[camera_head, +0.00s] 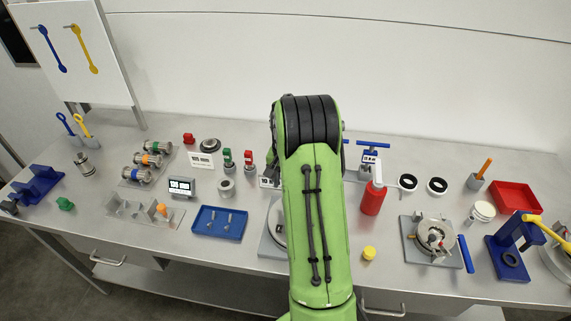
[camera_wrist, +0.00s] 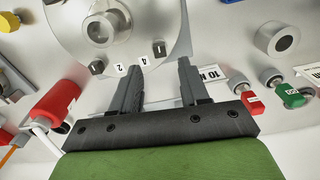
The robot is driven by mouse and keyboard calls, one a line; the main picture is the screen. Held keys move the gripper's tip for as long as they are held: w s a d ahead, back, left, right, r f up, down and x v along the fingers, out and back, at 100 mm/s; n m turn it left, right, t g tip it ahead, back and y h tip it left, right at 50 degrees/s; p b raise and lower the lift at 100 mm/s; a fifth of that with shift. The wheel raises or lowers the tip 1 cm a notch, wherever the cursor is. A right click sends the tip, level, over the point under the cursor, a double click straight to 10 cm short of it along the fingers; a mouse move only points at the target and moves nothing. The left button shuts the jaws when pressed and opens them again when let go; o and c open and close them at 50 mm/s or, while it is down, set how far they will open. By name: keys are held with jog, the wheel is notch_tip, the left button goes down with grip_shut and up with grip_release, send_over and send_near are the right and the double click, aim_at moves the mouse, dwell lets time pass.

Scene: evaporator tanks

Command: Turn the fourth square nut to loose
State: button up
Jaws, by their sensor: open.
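A round metal flange plate (camera_wrist: 130,35) with a central hub (camera_wrist: 100,30) fills the top left of the wrist view. Small labels reading 2 (camera_wrist: 119,69) and 4 (camera_wrist: 142,61) lie at its near edge. A dark square nut (camera_wrist: 97,67) sits left of label 2, and another dark block (camera_wrist: 159,48) sits right of label 4. I cannot tell which one is the fourth nut; my left finger may hide one. My gripper (camera_wrist: 158,65) is open, its fingers at the plate's near edge with nothing visible between them. In the head view my arm hides the gripper and most of the plate's base (camera_head: 268,240).
A red extinguisher-like bottle (camera_head: 373,197) stands right of my arm; it also shows at left in the wrist view (camera_wrist: 58,102). A blue tray (camera_head: 219,222) sits left of the arm.

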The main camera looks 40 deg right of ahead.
notch_tip(320, 180, up, 10)
jog(key=shift+p, duration=0.3)
jog(key=shift+r, duration=0.1)
jog(key=s+a+r+n+t, duration=0.1)
jog(key=s+a+r+n, duration=0.15)
jog(key=a, duration=0.35)
jog(key=s+a+r+n+t+h, duration=0.1)
jog(key=s+a+r, duration=0.1)
jog(key=a+r, duration=0.25)
jog(key=s+a+r+n+t, duration=0.1)
jog(key=s+a+r+n, duration=0.15)
jog(key=a, duration=0.35)
jog(key=s+a+f+n+t+y, duration=0.1)
jog(key=s+a+n+t, duration=0.1)
jog(key=s+a+n, duration=0.3)
jog(key=s+a, duration=0.4)
jog(key=s, duration=0.4)
jog(key=shift+a+f+t, duration=0.15)
jog(key=shift+a+t, duration=0.15)
jog(key=shift+a, duration=0.05)
jog(key=shift+s, duration=0.1)
